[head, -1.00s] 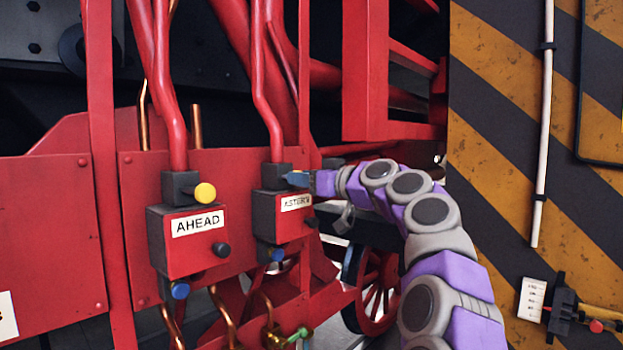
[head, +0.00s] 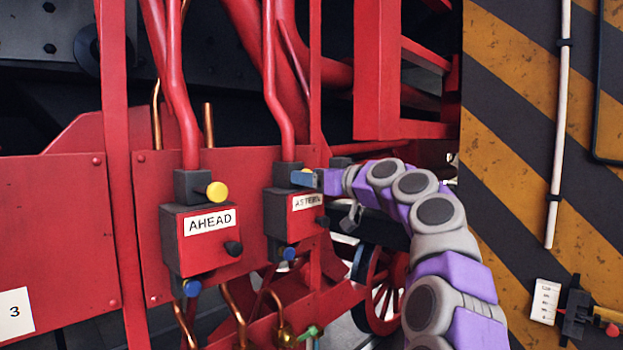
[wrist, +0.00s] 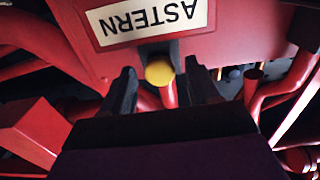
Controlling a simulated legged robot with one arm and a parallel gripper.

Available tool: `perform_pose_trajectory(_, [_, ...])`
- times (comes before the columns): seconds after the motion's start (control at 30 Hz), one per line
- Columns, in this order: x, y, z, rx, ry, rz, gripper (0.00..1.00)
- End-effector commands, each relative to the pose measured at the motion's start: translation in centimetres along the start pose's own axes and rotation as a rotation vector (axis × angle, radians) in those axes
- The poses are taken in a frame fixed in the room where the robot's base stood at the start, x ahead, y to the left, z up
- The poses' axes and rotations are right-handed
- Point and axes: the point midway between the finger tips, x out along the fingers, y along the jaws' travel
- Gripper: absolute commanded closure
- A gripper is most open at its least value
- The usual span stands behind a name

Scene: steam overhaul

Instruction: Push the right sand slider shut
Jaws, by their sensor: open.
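The right sand box (head: 280,213), red and black with an ASTERN label, hangs on the red frame in the head view. In the wrist view its label (wrist: 150,18) appears upside down. A yellow knob (wrist: 160,71) stands out from the box between my fingers, with a gap on each side. My gripper (head: 304,179) is open at the top of this box, and its wrist view (wrist: 158,88) shows both dark fingers apart. In the head view my gripper hides most of the yellow knob. How far the slider is out cannot be told.
The left box, labelled AHEAD (head: 213,240), has a yellow knob (head: 217,191) on top, a black one and a blue one. Red pipes (head: 276,90) rise above both boxes. A striped wall (head: 520,120) stands to the right. Copper pipes (head: 232,310) run below.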

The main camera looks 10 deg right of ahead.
Motion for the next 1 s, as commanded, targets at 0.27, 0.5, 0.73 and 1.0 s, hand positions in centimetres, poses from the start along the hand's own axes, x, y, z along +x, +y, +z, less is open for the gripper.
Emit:
perform_pose_trajectory(0.27, [-2.7, -0.1, -0.1, -0.002, 0.004, 0.000, 0.39])
perform_pose_trajectory(0.5, [-6.2, -0.1, -0.1, -0.001, 0.005, 0.001, 0.39])
perform_pose_trajectory(0.73, [-10.1, -0.1, -0.1, -0.001, 0.003, 0.000, 0.39])
perform_pose_trajectory(1.0, [-14.6, -0.1, 0.1, 0.000, 0.002, -0.001, 0.39])
